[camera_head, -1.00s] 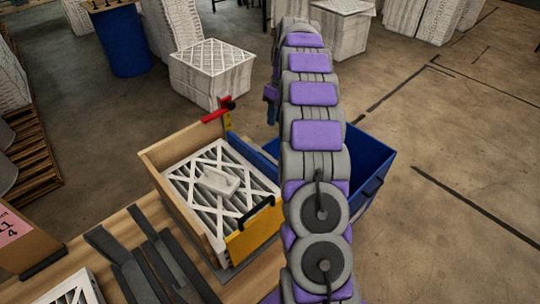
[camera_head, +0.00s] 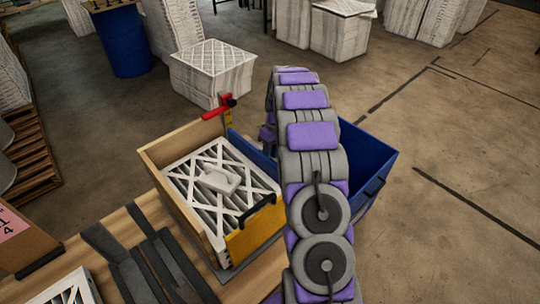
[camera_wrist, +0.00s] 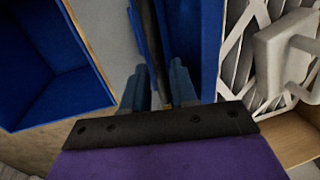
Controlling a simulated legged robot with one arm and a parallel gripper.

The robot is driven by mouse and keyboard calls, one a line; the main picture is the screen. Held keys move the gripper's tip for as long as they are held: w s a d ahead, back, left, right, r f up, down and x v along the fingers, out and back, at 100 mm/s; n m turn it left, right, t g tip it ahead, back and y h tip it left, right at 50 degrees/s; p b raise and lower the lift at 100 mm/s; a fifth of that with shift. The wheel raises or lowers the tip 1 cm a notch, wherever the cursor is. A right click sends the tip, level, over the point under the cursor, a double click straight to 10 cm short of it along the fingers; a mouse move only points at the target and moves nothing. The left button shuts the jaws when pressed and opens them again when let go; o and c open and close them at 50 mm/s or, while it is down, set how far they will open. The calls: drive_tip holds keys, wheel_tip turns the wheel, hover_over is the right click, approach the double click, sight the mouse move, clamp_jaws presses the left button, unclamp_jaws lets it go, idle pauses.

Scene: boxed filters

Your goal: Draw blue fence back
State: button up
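The blue fence (camera_head: 252,154) stands along the right side of a wooden box (camera_head: 155,160). In the wrist view the fence (camera_wrist: 209,45) is an upright blue panel beside the white filter. A dark bar (camera_wrist: 149,40) with a blue edge runs beside it. My gripper (camera_wrist: 158,88) is open, with one blue-grey finger on each side of the bar's near end. I cannot tell whether the fingers touch it. In the head view my arm hides the gripper and part of the fence.
A white slatted filter (camera_head: 205,200) lies in the box, with a yellow front panel (camera_head: 255,232) and black handle. A red clamp (camera_head: 215,107) stands at the back corner. A blue bin (camera_head: 365,160) is to the right. Open floor lies beyond.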

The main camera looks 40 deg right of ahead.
drive_tip(key=shift+f, duration=0.4)
drive_tip(key=shift+d, duration=0.1)
clamp_jaws()
